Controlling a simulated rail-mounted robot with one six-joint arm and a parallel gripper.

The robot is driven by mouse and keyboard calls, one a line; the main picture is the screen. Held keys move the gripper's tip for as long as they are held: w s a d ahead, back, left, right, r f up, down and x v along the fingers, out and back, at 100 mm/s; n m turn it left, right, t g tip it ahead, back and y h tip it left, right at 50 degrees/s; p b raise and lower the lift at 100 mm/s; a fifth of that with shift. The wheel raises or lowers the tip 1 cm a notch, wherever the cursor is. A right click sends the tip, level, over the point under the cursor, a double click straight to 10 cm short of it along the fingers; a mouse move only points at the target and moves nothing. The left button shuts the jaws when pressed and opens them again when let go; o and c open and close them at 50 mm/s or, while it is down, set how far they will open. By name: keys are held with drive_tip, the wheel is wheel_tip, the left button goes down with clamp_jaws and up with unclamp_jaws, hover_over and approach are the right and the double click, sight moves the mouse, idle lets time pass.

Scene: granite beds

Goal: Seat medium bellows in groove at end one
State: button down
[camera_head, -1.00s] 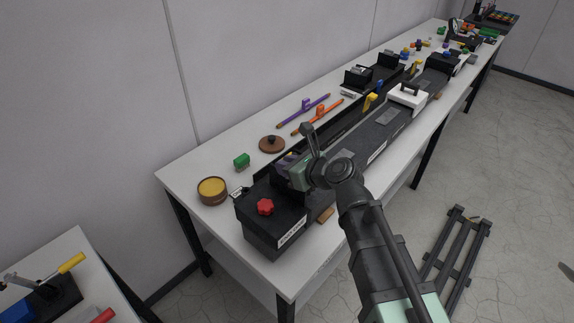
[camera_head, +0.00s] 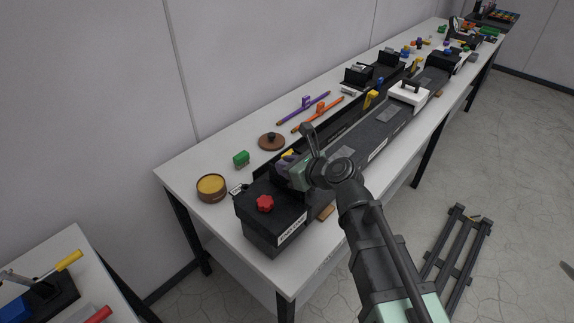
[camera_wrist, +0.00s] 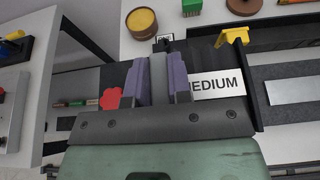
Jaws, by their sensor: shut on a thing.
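My gripper (camera_head: 289,166) is over the near end of the long black bed (camera_head: 375,150), just behind the block with the red knob (camera_head: 265,204). In the wrist view its two purple fingers (camera_wrist: 159,68) are shut on a grey upright fin. The fin appears to belong to the medium bellows (camera_wrist: 217,86), a dark piece with a white label reading "MEDIUM", part of it hidden. The bellows lies low at the bed end. The gripper hides its underside and the groove, so I cannot tell whether it is seated.
A yellow piece (camera_wrist: 232,35) stands close behind the bellows. A round yellow-topped tub (camera_head: 212,187), a green block (camera_head: 241,158) and a brown disc (camera_head: 271,142) lie on the white table behind. Purple and orange rods lie farther along. A white block (camera_head: 407,96) sits farther down the bed.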

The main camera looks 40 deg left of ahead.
drive_tip(key=shift+f+b, duration=1.95)
drive_tip(key=shift+f, duration=0.05)
drive_tip(key=c, duration=1)
unclamp_jaws()
drive_tip(key=shift+o, duration=0.2)
drive_tip(key=shift+p+v, duration=1.05)
drive_tip(key=shift+v, duration=1.45)
drive_tip(key=shift+r, duration=0.1)
drive_tip(key=p+v, duration=0.4)
drive_tip(key=v, duration=0.6)
drive_tip(key=shift+d, duration=0.35)
drive_tip(key=shift+s+r, duration=0.1)
